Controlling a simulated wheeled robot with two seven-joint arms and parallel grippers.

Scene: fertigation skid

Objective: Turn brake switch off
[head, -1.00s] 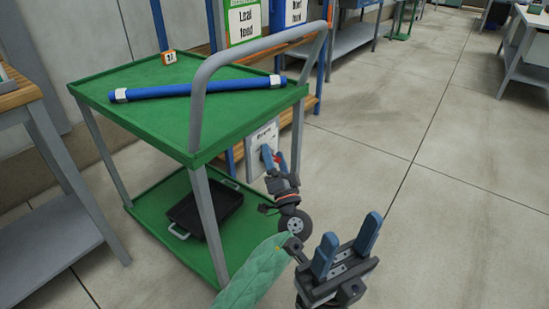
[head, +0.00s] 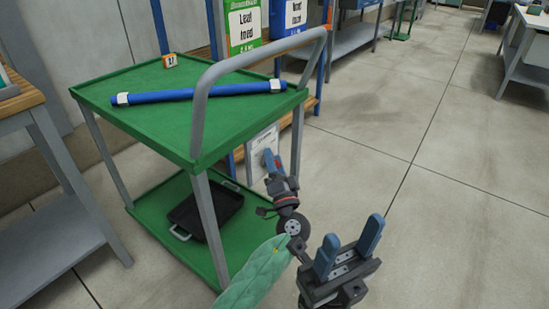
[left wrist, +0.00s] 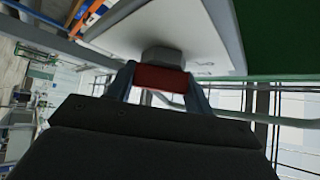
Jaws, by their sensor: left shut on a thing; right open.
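The brake switch shows in the left wrist view as a red handle (left wrist: 162,78) on a dark grey hub (left wrist: 162,56), mounted on a pale panel (left wrist: 118,34). In the head view the white panel (head: 263,142) hangs below the cart's top, near its right rear leg. My left gripper (head: 272,160) is at the panel and hides the switch there. In the left wrist view its two fingers (left wrist: 160,84) are shut on the red handle, one on each side. My right gripper (head: 347,247) is open and empty above the floor, right of the cart.
The green cart (head: 140,128) has a grey push handle (head: 203,100). The floor to the right is clear.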

